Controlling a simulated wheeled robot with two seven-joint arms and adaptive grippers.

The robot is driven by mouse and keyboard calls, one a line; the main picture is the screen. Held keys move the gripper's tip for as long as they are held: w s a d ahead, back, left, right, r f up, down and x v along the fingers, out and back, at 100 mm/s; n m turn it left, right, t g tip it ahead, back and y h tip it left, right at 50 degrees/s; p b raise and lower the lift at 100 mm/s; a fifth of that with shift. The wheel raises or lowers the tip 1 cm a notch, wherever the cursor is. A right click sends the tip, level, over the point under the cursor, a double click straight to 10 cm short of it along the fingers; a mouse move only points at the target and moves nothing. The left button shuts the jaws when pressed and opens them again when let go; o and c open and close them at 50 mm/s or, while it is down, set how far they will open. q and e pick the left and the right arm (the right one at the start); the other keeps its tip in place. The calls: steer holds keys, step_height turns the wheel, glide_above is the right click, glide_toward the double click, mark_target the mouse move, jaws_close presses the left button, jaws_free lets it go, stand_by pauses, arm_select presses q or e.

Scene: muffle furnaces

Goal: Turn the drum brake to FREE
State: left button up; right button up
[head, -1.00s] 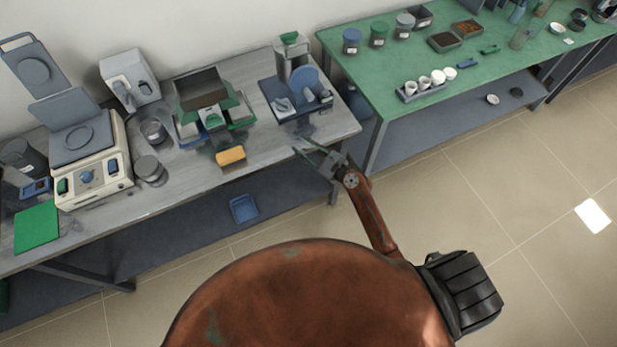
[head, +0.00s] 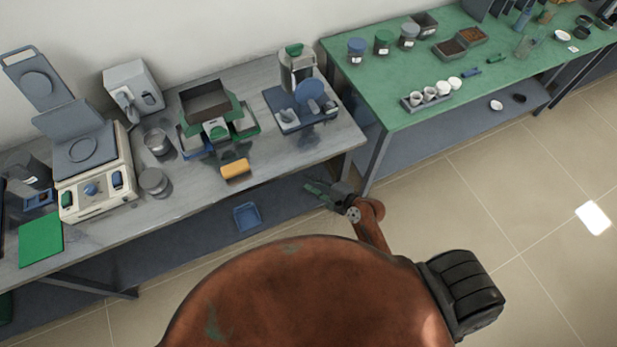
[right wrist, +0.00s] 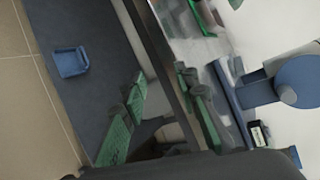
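A device with a blue disc (head: 309,92) stands on a blue base (head: 325,117) at the right end of the grey table. It appears to be the drum unit; I cannot make out its brake or any FREE marking. In the right wrist view, the blue disc (right wrist: 300,80) with a grey hub is at the right. My right gripper (head: 318,190) has green fingers and is in front of and apart from the table's front edge, nearer me than the device. In the right wrist view, the gripper (right wrist: 160,80) is open and empty. My left gripper is not in view.
The grey table (head: 285,157) also holds a yellow block (head: 235,169), stacked trays (head: 207,101) and a balance-like device (head: 92,185). A blue tray (head: 247,217) lies on the lower shelf. A green table (head: 395,85) stands to the right. Its near leg is close to my right gripper.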

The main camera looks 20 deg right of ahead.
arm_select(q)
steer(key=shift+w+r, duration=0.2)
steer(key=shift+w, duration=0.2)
arm_select(e)
steer(key=shift+s+n, duration=0.5)
steer(key=shift+n, duration=0.1)
